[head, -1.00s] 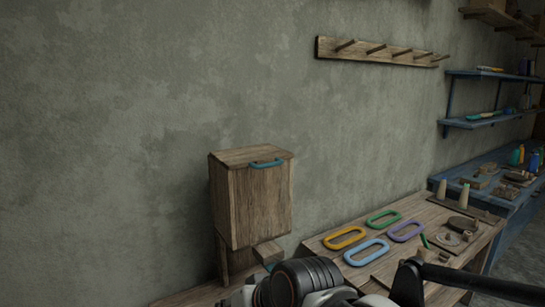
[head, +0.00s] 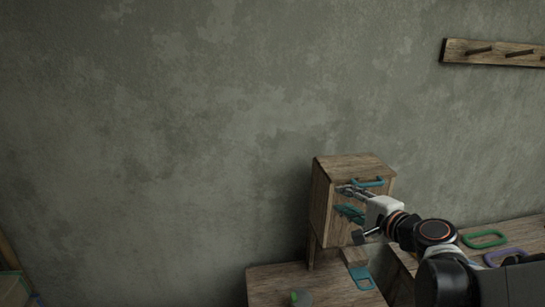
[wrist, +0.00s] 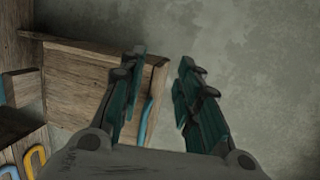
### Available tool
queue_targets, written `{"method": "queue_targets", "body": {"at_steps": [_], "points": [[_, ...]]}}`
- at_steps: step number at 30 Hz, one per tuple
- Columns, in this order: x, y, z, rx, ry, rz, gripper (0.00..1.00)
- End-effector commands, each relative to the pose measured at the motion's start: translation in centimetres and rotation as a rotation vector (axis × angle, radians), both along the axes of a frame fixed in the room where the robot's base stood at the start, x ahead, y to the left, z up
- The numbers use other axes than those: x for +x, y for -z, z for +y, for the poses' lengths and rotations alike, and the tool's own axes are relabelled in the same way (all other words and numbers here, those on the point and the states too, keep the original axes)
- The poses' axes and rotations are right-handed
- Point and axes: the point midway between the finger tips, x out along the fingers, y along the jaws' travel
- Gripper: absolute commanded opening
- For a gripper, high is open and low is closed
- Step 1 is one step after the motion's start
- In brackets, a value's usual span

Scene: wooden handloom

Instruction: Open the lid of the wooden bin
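The wooden bin (head: 322,205) stands against the wall, and its lid (head: 352,166) lies shut on top. A teal handle (head: 368,182) is fixed at the lid's front edge. My gripper (head: 346,202) is in front of the bin, just below and left of the handle, and covers part of the bin's front. In the wrist view my gripper (wrist: 163,65) is open with nothing between its teal fingertips. The bin (wrist: 75,88) fills the left side there. The handle (wrist: 146,120) shows just right of the left finger, and I cannot tell whether they touch.
Green (head: 485,239) and purple (head: 505,257) rings lie on the wooden bench at right. A blue piece (head: 361,278) lies on the lower wooden surface (head: 270,283) below the bin. A peg rail (head: 500,52) hangs at upper right. The wall left of the bin is bare.

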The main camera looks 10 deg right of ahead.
Motion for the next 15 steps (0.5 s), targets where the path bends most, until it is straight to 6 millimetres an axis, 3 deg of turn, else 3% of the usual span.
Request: {"method": "queue_targets", "body": {"at_steps": [1, 6, 10, 15], "points": [[-0.3, 0.0, -2.8, -0.011, 0.046, -0.005, 0.31], [-2.1, 0.0, -10.0, -0.053, 0.169, -0.022, 0.31], [-3.3, 0.0, -13.2, -0.073, 0.224, -0.029, 0.31], [-3.5, 0.1, -14.5, -0.084, 0.245, -0.032, 0.31]]}}
